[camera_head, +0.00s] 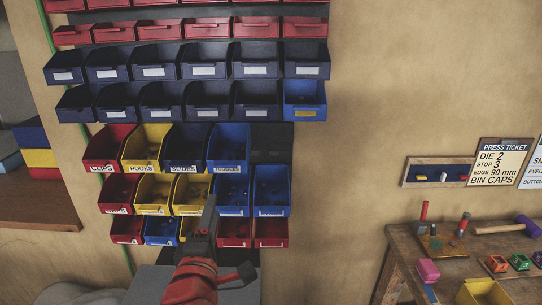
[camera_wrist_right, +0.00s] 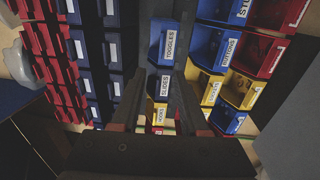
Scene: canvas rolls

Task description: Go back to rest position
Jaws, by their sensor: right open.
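My right gripper (camera_head: 226,240) reaches up from the bottom of the head view on its red wrist, in front of the lower bins of the wall rack. In the right wrist view its two dark fingers (camera_wrist_right: 165,70) stand apart with nothing held between them. Bins labelled TOGGLES (camera_wrist_right: 166,45) and SLIDES (camera_wrist_right: 161,86) show through the gap, beyond the fingers. In the head view the arm hides part of the lowest bin row. My left gripper is not in view.
The rack holds red bins (camera_head: 110,148), yellow bins (camera_head: 147,147) and blue bins (camera_head: 229,147). At right, a wooden bench (camera_head: 405,245) carries tools, a yellow tray (camera_head: 483,292) and a pink block (camera_head: 428,270). Bare wall lies between rack and bench.

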